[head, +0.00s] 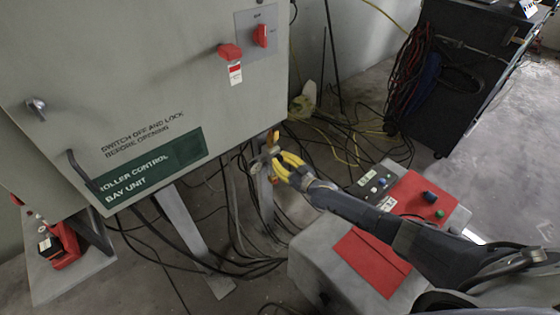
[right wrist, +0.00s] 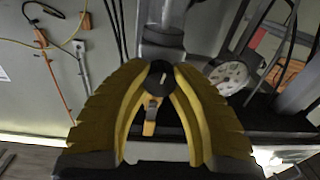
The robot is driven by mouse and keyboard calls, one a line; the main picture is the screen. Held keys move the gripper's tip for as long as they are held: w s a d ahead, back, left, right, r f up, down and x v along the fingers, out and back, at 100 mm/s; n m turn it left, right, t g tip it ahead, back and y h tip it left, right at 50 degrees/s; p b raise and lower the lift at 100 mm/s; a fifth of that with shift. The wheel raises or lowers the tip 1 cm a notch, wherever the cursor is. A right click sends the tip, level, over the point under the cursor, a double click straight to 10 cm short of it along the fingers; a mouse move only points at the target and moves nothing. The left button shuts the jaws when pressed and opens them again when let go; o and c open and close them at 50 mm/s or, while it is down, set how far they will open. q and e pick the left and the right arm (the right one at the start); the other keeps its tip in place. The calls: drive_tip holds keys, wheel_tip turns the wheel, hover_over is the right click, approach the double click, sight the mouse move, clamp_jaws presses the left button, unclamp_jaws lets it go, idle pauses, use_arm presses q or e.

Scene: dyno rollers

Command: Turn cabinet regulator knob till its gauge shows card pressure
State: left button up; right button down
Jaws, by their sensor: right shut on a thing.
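The grey cabinet (head: 150,60) fills the upper left of the head view. The regulator (head: 262,163) is a small grey fitting beside the cabinet's lower right corner. My right gripper (head: 280,163) reaches it from the right with its yellow fingers. In the right wrist view, the fingertips of my right gripper (right wrist: 158,74) are closed around a dark round knob (right wrist: 158,80) with a pale mark on it. A pale round dial (right wrist: 230,77), seemingly the gauge, is right of the knob; its needle and reading are too small to tell. I cannot identify the pressure card. My left gripper is out of view.
A red and white tag (head: 235,74) hangs below a red handle (head: 230,51) on the cabinet. A control box (head: 330,258) with a red panel stands under my right arm. Black cables cover the floor below the cabinet. A dark cart (head: 450,95) stands at the upper right.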

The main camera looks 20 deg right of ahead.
drive_tip(key=m, duration=0.3)
drive_tip(key=shift+f, duration=0.1)
drive_tip(key=c, duration=1)
unclamp_jaws()
drive_tip(key=v, duration=1.2)
drive_tip(key=shift+f, duration=0.1)
